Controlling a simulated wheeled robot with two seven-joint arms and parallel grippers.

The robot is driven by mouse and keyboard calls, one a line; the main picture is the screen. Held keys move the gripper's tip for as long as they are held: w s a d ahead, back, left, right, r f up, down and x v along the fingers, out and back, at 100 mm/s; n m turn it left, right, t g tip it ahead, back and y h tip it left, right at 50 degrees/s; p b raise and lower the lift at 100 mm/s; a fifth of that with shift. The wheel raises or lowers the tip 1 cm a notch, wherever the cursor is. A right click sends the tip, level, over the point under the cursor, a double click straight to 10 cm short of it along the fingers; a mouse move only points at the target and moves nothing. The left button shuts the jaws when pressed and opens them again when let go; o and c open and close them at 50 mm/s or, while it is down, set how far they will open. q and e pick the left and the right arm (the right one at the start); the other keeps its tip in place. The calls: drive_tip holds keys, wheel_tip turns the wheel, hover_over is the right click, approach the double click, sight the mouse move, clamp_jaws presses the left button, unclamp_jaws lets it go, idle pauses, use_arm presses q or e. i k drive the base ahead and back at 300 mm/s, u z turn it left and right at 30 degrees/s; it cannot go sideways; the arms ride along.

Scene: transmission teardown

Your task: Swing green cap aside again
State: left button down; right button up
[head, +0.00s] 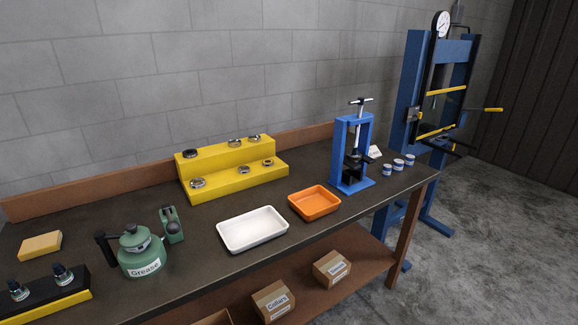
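A green grease can (143,261) with a white "Grease" label stands on the workbench at the front left. A green domed cap (134,237) with a small dark knob sits on top of it. A black handle-like part (107,246) sticks out at its left. A separate green upright part (172,226) stands just behind and right of the can; I cannot tell what it is. Neither of my grippers shows in the head view.
The bench (190,285) also holds a yellow stepped stand (240,181) with several metal rings, a white tray (252,244), an orange tray (314,214) and a blue press (341,183). A yellow block (40,245) and a black-and-yellow holder (60,300) with two bottles lie left.

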sight(135, 236)
drive_tip(key=u, duration=0.4)
drive_tip(key=k, duration=0.25)
drive_tip(key=u, duration=1.5)
drive_tip(key=k, duration=0.55)
drive_tip(key=u, duration=0.55)
drive_tip(key=i, duration=1.4)
drive_tip(key=z, duration=0.55)
